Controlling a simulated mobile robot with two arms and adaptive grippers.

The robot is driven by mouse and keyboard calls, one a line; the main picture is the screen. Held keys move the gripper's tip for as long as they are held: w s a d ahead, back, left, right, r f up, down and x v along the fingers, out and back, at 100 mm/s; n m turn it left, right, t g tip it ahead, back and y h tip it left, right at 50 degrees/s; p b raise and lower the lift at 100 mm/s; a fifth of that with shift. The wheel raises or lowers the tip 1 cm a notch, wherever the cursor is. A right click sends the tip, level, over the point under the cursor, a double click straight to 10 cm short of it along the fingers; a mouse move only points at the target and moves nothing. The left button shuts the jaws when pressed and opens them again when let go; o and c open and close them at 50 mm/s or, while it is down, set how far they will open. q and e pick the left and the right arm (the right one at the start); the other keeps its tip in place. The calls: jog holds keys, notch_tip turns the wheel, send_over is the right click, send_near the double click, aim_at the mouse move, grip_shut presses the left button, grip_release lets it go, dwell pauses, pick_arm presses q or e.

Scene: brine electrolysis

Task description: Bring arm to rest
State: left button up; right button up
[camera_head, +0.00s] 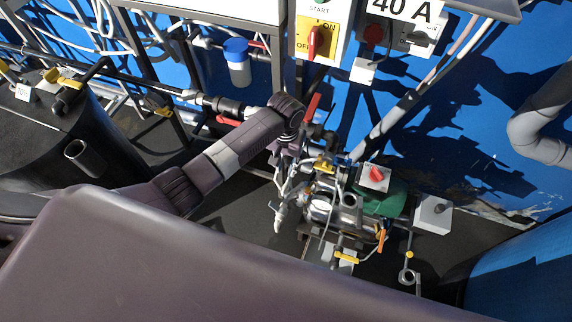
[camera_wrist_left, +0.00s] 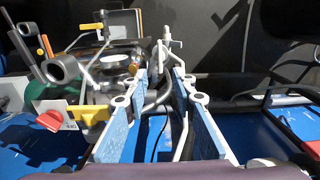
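My left arm (camera_head: 222,155) reaches in from the left in the head view and bends downward at the wrist. My left gripper (camera_head: 283,195) hangs just left of the pump and valve assembly (camera_head: 345,212), where it is hard to tell from the pipes behind. In the left wrist view my left gripper (camera_wrist_left: 161,82) shows two blue-padded fingers standing apart with a clear gap. Whether the fingers touch the nearby pipes cannot be told. My right gripper is not in view.
A yellow switch (camera_head: 318,38) with a red knob is on the wall panel above. A white bottle with a blue cap (camera_head: 238,60) is behind my arm. A black tank (camera_head: 50,125) stands left, a blue barrel (camera_head: 525,270) right. A green motor (camera_head: 385,200) is beside the pump.

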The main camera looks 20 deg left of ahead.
pick_arm(q)
jog(key=shift+r, duration=0.35)
dwell(0.3)
